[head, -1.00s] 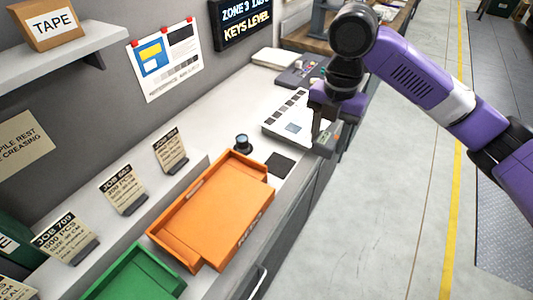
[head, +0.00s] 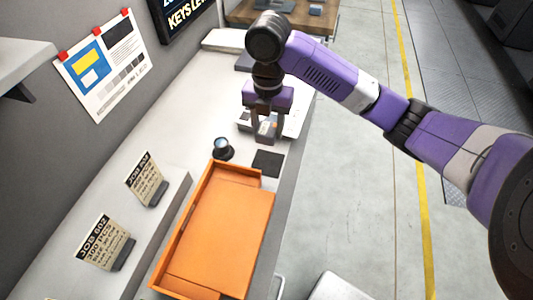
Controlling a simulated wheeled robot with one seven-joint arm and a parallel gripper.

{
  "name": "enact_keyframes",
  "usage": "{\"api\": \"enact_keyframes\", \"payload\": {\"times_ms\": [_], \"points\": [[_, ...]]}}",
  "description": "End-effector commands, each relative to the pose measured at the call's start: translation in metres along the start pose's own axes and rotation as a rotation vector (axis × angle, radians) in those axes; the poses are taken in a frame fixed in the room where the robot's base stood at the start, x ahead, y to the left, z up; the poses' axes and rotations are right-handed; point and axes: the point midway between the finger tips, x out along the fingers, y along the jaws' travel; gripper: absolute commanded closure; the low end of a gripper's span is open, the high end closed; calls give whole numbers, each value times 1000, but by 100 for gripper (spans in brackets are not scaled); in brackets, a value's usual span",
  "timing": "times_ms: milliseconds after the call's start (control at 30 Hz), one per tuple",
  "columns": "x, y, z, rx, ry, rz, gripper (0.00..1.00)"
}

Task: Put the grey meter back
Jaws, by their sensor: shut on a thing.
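My gripper (head: 266,130) is over the far part of the white bench, its jaws pointing down. It is shut on a small grey meter (head: 265,133), which is partly hidden by the fingers. A dark square pad (head: 267,163) lies bare on the bench just in front of the gripper, nearer the camera. I cannot tell exactly how high the meter is above the bench.
A small dark round loupe (head: 223,148) stands left of the pad. A large orange tray (head: 226,225) lies in front, nearer the camera. Job cards (head: 146,179) stand on a ledge at left. A white printed sheet (head: 297,117) lies behind the gripper.

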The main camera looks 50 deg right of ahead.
Motion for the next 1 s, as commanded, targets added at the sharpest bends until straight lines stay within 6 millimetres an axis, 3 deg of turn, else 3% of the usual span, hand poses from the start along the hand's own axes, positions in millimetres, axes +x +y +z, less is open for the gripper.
{"api": "enact_keyframes", "payload": {"times_ms": [100,300,567,800,1000], "points": [[31,0,-2,3,8,0,97],[67,0,-1,2,4,0,97],[84,0,0,1,1,0,97],[112,0,0,1,1,-1,97],[116,0,0,0,-1,0,97]]}}
